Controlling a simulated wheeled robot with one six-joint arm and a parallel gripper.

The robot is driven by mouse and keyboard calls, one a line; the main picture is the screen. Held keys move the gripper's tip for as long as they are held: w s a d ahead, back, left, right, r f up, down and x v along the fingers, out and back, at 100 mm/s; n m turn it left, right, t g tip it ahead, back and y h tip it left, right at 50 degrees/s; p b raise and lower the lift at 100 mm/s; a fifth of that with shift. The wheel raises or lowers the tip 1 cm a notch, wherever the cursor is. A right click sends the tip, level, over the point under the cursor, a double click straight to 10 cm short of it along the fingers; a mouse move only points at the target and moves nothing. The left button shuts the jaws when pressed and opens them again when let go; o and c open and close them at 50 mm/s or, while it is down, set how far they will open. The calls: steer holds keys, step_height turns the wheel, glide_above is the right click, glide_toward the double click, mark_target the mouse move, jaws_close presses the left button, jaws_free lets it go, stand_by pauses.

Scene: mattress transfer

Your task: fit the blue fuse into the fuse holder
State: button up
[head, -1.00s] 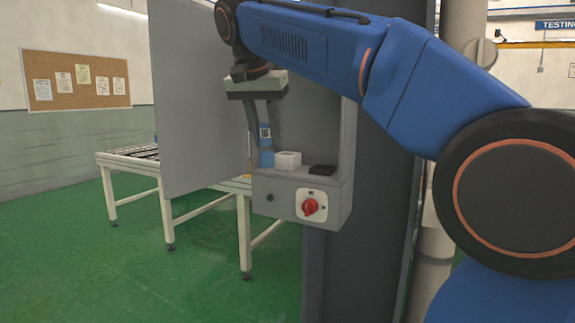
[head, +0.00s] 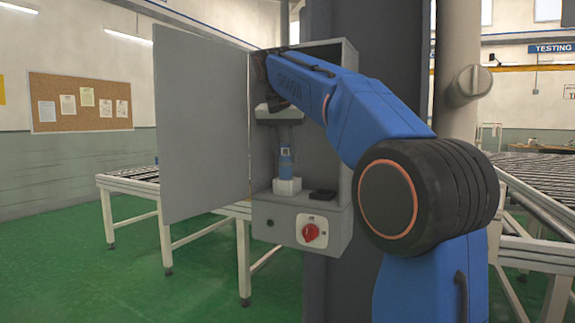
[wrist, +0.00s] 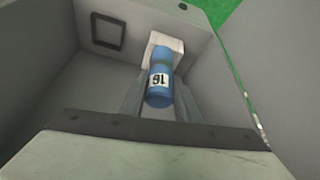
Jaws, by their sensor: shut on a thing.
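The blue fuse (head: 286,162), with a white "16" label, is upright inside the open grey cabinet. It also shows in the wrist view (wrist: 160,80). My gripper (head: 285,150) is shut on the fuse from above, with a finger on either side (wrist: 160,100). The white fuse holder (head: 287,187) stands on the cabinet's ledge directly below the fuse. In the wrist view the holder (wrist: 167,44) is partly hidden behind the fuse. The fuse's lower end meets the holder's top in the head view; I cannot tell how deep it sits.
A black square piece (head: 323,194) lies on the ledge right of the holder. The cabinet door (head: 203,125) stands open at the left. A red rotary switch (head: 311,232) is on the cabinet's front below. The cabinet walls (head: 345,150) enclose the gripper closely.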

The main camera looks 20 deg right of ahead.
mark_target(288, 164)
steer(key=shift+w+d, duration=0.8)
steer(key=shift+w, duration=0.05)
steer(key=shift+s+a+f, duration=0.1)
steer(key=shift+s+f, duration=0.05)
steer(key=shift+f, duration=1.6)
steer(key=shift+f, duration=0.1)
steer(key=o, duration=1.1)
steer(key=v, duration=1.2)
